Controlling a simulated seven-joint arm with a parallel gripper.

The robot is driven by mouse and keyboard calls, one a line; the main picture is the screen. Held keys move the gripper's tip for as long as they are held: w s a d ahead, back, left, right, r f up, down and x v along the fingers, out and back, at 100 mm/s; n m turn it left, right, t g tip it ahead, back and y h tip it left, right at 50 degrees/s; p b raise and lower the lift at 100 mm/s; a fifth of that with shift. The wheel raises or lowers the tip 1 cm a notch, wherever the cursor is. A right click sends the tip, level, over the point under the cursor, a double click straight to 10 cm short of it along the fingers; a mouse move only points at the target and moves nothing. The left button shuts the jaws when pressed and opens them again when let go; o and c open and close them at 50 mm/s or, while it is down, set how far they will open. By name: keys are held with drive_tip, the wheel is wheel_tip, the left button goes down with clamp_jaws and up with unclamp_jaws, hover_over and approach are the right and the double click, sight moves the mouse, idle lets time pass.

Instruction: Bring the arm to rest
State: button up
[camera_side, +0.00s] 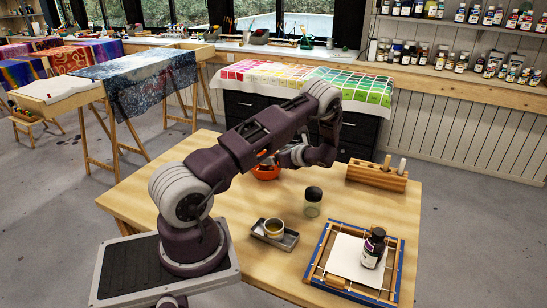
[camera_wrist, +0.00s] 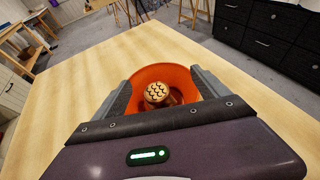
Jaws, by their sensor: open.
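My gripper (camera_wrist: 158,95) is open in the wrist view, its two fingers spread on either side of an orange bowl (camera_wrist: 181,74). A round wooden piece with a dark scalloped pattern (camera_wrist: 157,92) sits in the bowl, between the fingers in the picture. I cannot tell how far the fingers are from either. In the side view my arm (camera_side: 245,145) reaches over the table to the orange bowl (camera_side: 266,171), which is partly hidden behind the arm. My fingertips are hidden there.
The table's left part is clear.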

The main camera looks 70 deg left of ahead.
drive_tip(key=v, duration=1.2)
drive_tip(key=s+d+r+n+t+h, duration=0.2)
drive_tip(key=d+r+n+h, duration=0.25)
drive_tip(key=d+r, duration=0.55)
drive_tip(key=s+d+r+n+t+h, duration=0.2)
drive_tip(key=s+d+r+n+t, duration=0.1)
drive_tip(key=s+d, duration=0.3)
drive_tip(key=s+d+r+n+t+h, duration=0.3)
drive_tip(key=s+d+r, duration=0.2)
drive_tip(key=d, duration=0.6)
drive_tip(key=s+d+r+n+t+h, duration=0.3)
drive_tip(key=s+d, duration=0.3)
drive_tip(key=d, duration=0.2)
drive_tip(key=shift+s+d+r, duration=0.2)
drive_tip(key=shift+s+r, duration=0.2)
